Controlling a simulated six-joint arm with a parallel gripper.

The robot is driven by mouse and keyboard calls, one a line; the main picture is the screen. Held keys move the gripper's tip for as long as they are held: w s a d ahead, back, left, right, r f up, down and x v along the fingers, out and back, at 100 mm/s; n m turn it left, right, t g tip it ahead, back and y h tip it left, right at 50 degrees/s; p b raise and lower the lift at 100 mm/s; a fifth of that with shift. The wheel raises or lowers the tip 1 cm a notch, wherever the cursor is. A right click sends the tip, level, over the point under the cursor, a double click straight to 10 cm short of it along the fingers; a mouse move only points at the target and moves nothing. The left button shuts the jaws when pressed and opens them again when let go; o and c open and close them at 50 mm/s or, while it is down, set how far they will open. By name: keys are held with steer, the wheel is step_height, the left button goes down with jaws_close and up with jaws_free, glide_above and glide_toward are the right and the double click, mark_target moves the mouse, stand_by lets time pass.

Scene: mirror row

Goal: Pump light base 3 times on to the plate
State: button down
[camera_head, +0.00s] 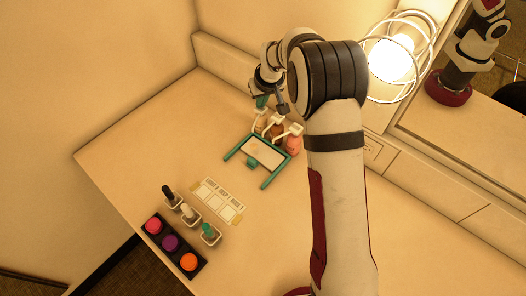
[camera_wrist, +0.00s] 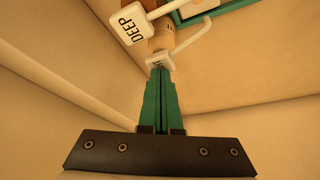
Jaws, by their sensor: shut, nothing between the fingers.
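Pump bottles with white heads stand in a row behind the plate in the head view: a left one (camera_head: 262,122), a brown middle one (camera_head: 275,130) and a pinkish right one (camera_head: 293,142). The pale plate (camera_head: 262,149) lies in a teal frame in front of them. My gripper (camera_head: 262,101) is above the left end of the row. In the wrist view its teal fingers (camera_wrist: 158,72) are shut and empty, with tips at a white pump head (camera_wrist: 157,60) whose label is partly hidden; contact is unclear. Beside it is a pump head marked DEEP (camera_wrist: 128,26).
A printed card (camera_head: 217,201), several small bottles (camera_head: 190,212) and a black tray (camera_head: 172,243) of coloured pots are at the front left. A lit caged lamp (camera_head: 392,60) and a mirror (camera_head: 470,110) stand at right. Walls are close behind the row.

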steer(key=shift+f, duration=0.25)
steer(key=shift+r, duration=1.35)
step_height(320, 180, up, 6)
